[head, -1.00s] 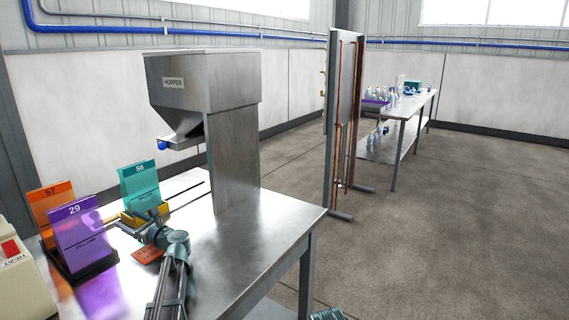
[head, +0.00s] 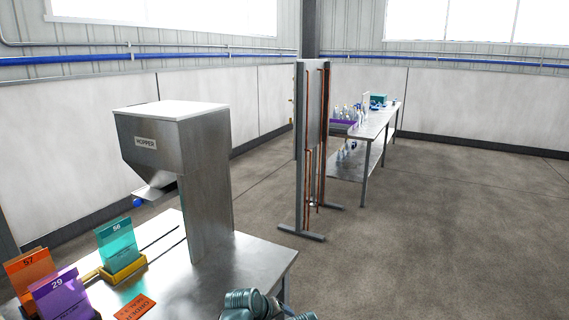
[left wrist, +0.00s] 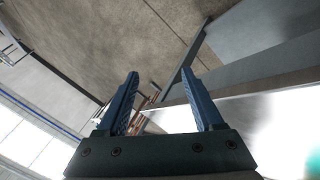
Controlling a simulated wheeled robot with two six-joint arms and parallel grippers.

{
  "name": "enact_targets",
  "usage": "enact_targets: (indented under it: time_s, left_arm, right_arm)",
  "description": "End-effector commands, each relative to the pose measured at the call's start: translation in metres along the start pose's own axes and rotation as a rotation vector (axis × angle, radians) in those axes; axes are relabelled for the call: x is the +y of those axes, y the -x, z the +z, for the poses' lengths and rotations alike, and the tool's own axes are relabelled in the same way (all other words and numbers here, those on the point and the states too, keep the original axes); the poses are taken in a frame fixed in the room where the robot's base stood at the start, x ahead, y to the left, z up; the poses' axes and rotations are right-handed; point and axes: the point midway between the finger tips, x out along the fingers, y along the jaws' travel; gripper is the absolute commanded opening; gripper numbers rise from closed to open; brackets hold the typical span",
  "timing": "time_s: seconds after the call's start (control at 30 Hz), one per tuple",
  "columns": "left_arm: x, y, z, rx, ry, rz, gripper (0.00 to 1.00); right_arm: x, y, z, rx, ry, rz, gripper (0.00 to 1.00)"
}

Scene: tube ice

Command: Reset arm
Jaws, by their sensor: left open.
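My left gripper (left wrist: 160,75) shows in the left wrist view. Its two blue fingers stand apart with nothing between them, and the floor, a metal edge and a bright surface show behind. In the head view, part of one of my arms (head: 252,303) shows at the bottom edge, by the front corner of the metal table (head: 235,265). No gripper fingers show in the head view. My right gripper is not seen.
A steel hopper (head: 165,145) stands on the table. Left of it are a teal card (head: 117,245) in a yellow holder, an orange card (head: 28,272), a purple card (head: 62,297) and a flat orange tag (head: 134,307). A panel stand (head: 301,150) and a second table (head: 369,140) stand beyond.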

Motion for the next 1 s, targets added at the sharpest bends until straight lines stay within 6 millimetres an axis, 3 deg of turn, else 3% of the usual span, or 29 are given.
enact_targets:
  time_s: [0.03,0.1,0.2,0.3,0.5,1.0]
  left_arm:
    - [-0.002,0.023,0.029,-0.084,-0.123,-0.079,0.69]
    - [-0.017,0.042,0.063,-0.199,-0.285,-0.189,0.69]
    - [-0.038,0.071,0.096,-0.343,-0.463,-0.319,0.69]
    - [-0.053,0.096,0.116,-0.452,-0.580,-0.410,0.69]
    - [-0.068,0.118,0.131,-0.550,-0.672,-0.489,0.69]
    - [-0.068,0.118,0.131,-0.554,-0.673,-0.491,0.69]
  right_arm:
    - [0.002,0.021,0.001,0.000,0.000,0.000,0.50]
    - [0.003,0.033,0.002,0.000,0.000,0.000,0.50]
    - [0.004,0.046,0.003,0.000,0.000,0.000,0.50]
    - [0.005,0.054,0.003,0.000,0.000,0.000,0.50]
    - [0.006,0.059,0.004,0.000,0.000,0.000,0.50]
    - [0.005,0.058,0.003,0.000,0.000,0.000,0.50]
